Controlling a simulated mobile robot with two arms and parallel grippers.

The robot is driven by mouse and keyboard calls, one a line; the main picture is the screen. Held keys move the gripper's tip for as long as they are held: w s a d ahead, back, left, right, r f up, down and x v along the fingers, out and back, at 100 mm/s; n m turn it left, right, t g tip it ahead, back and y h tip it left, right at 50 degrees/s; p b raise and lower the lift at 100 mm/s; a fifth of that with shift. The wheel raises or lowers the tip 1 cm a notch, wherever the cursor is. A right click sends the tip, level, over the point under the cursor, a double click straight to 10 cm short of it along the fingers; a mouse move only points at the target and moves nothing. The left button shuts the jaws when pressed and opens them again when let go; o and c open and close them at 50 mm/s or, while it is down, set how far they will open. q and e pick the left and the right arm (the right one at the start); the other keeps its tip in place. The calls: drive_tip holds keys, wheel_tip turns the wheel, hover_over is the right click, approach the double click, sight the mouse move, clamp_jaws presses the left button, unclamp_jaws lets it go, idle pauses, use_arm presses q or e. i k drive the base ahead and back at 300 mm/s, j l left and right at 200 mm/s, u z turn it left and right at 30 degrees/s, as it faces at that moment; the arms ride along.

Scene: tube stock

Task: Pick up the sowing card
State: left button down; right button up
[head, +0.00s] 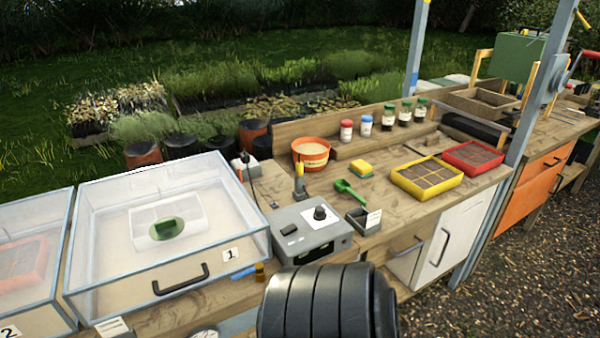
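A small white card (373,218) with faint marks stands in a small dark grey holder (357,222) on the wooden bench, right of the grey control box. Another white card (112,327) with lines on it lies at the front left edge of the bench, partly cut off by the frame. The print on both is too small to read, so I cannot tell which is the sowing card. Neither gripper is in view. A black ribbed part, probably of my own arm, fills the bottom middle and hides part of the bench front.
A clear lidded box marked 1 (100,222) stands left of the control box (313,232). A green scoop (350,190), an orange bucket (311,154), a yellow tray (400,187) and a red tray (455,164) stand on the bench. Bare wood shows between them.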

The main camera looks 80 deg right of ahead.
sight(374, 219)
drive_tip(key=z, duration=3.05)
drive_tip(key=i+u, duration=0.1)
